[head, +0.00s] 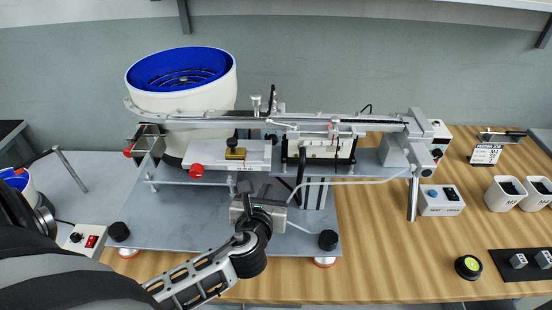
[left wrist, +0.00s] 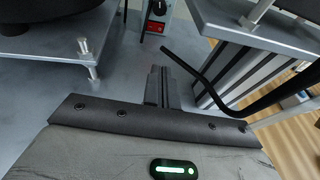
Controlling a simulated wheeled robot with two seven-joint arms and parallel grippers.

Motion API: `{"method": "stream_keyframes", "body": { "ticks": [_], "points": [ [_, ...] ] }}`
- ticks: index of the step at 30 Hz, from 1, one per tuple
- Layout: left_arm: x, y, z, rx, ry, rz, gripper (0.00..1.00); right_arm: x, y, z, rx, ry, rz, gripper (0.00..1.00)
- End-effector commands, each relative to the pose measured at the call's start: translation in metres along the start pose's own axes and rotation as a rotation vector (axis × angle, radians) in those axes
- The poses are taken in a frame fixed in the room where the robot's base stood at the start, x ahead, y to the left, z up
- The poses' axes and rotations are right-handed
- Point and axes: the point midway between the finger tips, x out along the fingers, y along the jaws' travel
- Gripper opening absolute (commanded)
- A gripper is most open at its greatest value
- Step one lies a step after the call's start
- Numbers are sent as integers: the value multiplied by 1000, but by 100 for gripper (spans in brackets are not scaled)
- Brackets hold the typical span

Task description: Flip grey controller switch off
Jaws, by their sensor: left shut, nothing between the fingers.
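A grey controller box with a black knob and a red rocker switch (left wrist: 154,26) shows at the top of the left wrist view, on the grey base plate. Its lower front is visible; its top is cut off. I cannot tell the rocker's position. My left gripper (left wrist: 160,88) is shut and empty, its fingers pointing toward the box with a gap between. In the head view the left gripper (head: 246,190) is over the base plate, in front of the raised feeder plates; this box is hidden there. My right gripper is not in view.
A raised plate (left wrist: 265,30) on the right and a post (left wrist: 88,60) on the left flank the fingers. A black cable (left wrist: 195,75) runs close on the right. Another controller box (head: 83,238) with a red switch stands at left; a test box (head: 440,201) stands at right.

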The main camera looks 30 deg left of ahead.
Motion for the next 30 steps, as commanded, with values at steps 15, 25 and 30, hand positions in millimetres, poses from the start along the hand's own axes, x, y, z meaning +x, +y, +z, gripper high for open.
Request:
{"method": "stream_keyframes", "body": {
  "ticks": [15, 25, 30],
  "points": [
    [114, 0, 0, -2, -1, 2, 0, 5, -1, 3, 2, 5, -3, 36],
    [152, 0, 11, -1, 0, 1, 0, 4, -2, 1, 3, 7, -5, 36],
    [154, 0, 12, -1, 1, 0, 0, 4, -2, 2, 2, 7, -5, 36]
  ]
}}
